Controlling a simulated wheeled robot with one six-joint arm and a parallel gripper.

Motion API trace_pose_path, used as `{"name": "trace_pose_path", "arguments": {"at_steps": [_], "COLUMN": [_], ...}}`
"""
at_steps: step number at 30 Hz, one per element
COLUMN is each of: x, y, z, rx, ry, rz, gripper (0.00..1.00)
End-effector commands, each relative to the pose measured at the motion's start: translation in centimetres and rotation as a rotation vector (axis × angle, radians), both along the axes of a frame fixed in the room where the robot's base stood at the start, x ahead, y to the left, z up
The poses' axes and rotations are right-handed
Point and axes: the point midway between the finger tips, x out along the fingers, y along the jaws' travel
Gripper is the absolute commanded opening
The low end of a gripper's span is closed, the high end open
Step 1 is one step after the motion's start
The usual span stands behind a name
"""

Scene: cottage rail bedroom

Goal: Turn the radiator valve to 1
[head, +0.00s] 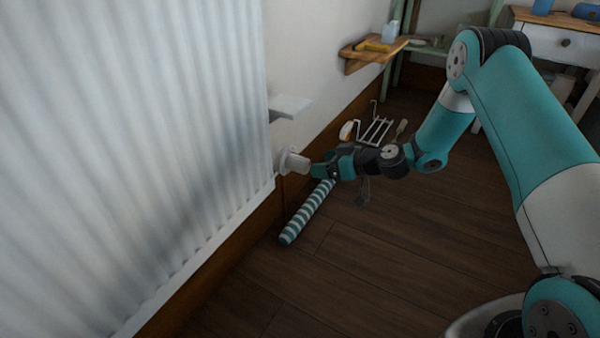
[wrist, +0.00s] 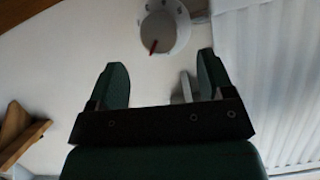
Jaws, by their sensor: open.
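The radiator valve (head: 294,161) is a white round knob at the right end of the white radiator (head: 150,150). In the wrist view the valve (wrist: 165,28) shows its face, with a red pointer at its lower left and small marks around the rim that are too small to read surely. My gripper (head: 318,170) is just right of the valve in the head view. In the wrist view my gripper (wrist: 162,80) is open, with its two fingers apart and nothing between them. The knob is beyond the fingertips and appears apart from them.
A small white shelf (head: 290,106) juts out above the valve. A striped roll (head: 307,212) lies on the floor below my gripper. A white wire rack (head: 375,132) stands behind. A wooden wall shelf (head: 374,50) holds small items.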

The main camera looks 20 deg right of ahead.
Motion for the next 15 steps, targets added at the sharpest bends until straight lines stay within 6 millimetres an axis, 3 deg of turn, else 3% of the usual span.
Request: {"name": "trace_pose_path", "arguments": {"at_steps": [1, 6, 15], "x": [0.8, 3.0, 5.1], "y": [1.0, 3.4, 5.6], "z": [-1.1, -2.3, -3.2], "rx": [-0.002, -0.001, 0.000], "ry": [-0.003, -0.004, 0.000], "rz": [0.006, 0.005, 0.001], "gripper": [0.74, 0.74, 0.74]}}
